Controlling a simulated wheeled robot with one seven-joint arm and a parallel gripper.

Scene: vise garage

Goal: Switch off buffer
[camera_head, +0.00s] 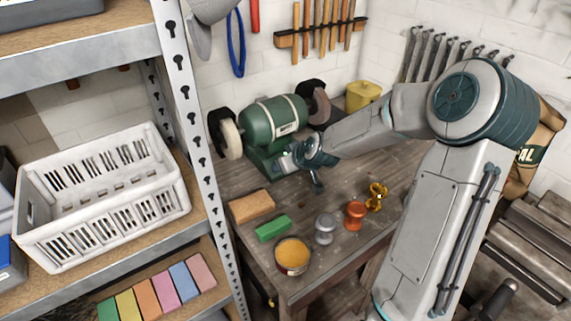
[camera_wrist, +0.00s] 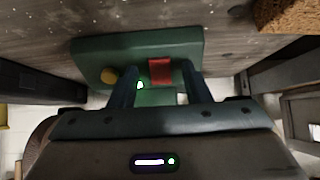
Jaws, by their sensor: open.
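The buffer is a green bench machine (camera_head: 274,118) on the wooden workbench. It has a pale round wheel (camera_head: 230,138) on its left and a dark-guarded wheel (camera_head: 318,104) on its right. The red switch lies between the fingers, near the right one; contact cannot be told. In the head view my gripper (camera_head: 284,161) is at the front of the base, partly hiding it.
On the bench stand a brown block (camera_head: 251,206), a green block (camera_head: 273,229), an orange-filled tin (camera_head: 292,256), grey (camera_head: 325,228) and red (camera_head: 355,215) spools and a gold object (camera_head: 376,196). A metal shelf (camera_head: 190,110) with a white crate (camera_head: 100,195) borders the left.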

